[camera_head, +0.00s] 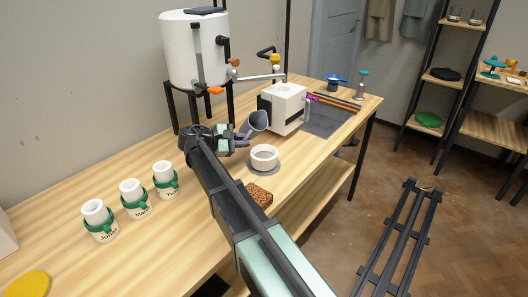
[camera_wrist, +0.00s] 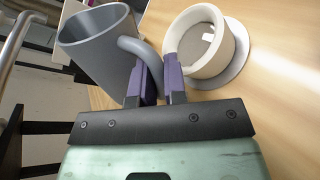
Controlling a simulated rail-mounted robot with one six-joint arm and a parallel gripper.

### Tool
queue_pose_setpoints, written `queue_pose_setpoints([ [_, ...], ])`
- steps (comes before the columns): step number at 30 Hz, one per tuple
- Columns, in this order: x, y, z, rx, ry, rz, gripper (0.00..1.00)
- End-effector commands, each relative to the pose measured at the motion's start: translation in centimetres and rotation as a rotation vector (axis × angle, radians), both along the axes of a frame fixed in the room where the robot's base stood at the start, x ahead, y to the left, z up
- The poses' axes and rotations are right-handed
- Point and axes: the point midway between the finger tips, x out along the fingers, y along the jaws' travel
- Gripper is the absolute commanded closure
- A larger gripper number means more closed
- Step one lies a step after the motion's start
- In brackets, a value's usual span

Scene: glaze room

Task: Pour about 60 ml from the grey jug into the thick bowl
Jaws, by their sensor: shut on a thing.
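The grey jug (camera_wrist: 97,48) is in my gripper (camera_wrist: 155,85), which is shut on its handle. In the head view the jug (camera_head: 256,122) is tilted, its mouth toward the upper right, and my gripper (camera_head: 238,141) is at its lower left. The thick bowl (camera_head: 264,156), white with a thick wall, stands on a grey round mat (camera_head: 267,169) to the right of and below the jug. In the wrist view the bowl (camera_wrist: 205,42) is right of the jug, with something greyish and a small white patch inside. I cannot see any stream or the jug's fill.
A white box-like device (camera_head: 287,105) stands behind the bowl. A white tank (camera_head: 193,48) on a black stand is behind my gripper. Several white cups with green bands (camera_head: 131,194) stand at the left. A brown sponge-like block (camera_head: 259,194) lies near the front edge.

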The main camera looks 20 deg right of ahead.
Motion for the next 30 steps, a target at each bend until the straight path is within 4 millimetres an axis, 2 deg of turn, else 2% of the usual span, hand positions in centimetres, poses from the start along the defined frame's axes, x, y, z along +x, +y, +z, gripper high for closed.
queue_pose_setpoints([
  [5, 0.1, 0.0, -0.5, -0.015, 0.055, 0.0, 1.0],
  [9, 1.3, 0.3, -1.4, -0.051, 0.22, -0.003, 1.0],
  [12, 2.3, 0.5, -1.1, -0.087, 0.384, -0.006, 1.0],
  [15, 2.4, 0.6, -2.9, -0.101, 0.454, -0.007, 1.0],
  [19, 2.8, 0.7, -4.0, -0.12, 0.537, -0.007, 1.0],
  [24, 3.6, 0.8, -3.1, -0.15, 0.68, -0.008, 1.0],
  [30, 3.7, 0.9, -2.9, -0.158, 0.714, -0.008, 1.0],
])
